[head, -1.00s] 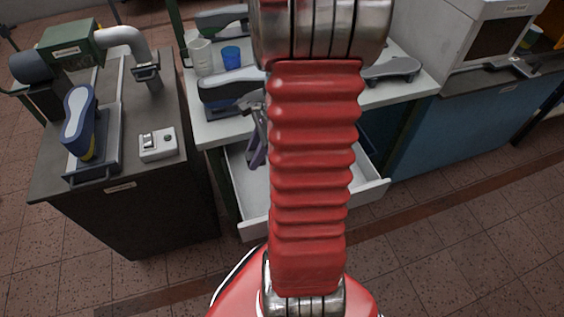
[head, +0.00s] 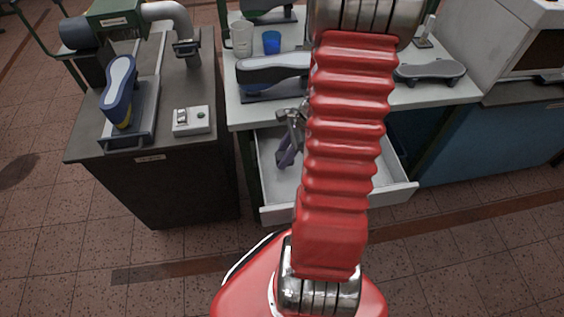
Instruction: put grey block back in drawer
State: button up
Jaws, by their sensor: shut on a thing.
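My gripper (head: 290,122) shows small, just left of my red arm, above the open drawer. It is shut on a slim purple-grey piece (head: 286,156), which hangs tilted below it; I cannot tell surely whether this is the grey block. The white drawer (head: 280,212) is pulled out under the white table. The piece overlaps its inside in the head view, and I cannot tell whether it touches the drawer. My arm hides the middle of the drawer. The visible bare floor of the drawer looks empty.
On the white table (head: 245,117) stand a dark shoe-form fixture (head: 270,70), a blue cup (head: 271,42), a clear cup (head: 241,39) and a grey sole-shaped piece (head: 430,71). A dark bench (head: 190,165) with a control box (head: 191,120) stands left. Floor in front is clear.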

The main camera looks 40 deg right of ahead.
jog(key=shift+f, duration=1.6)
jog(key=shift+f, duration=0.1)
jog(key=o, duration=1)
jog(key=v, duration=1.2)
jog(key=shift+a, duration=0.1)
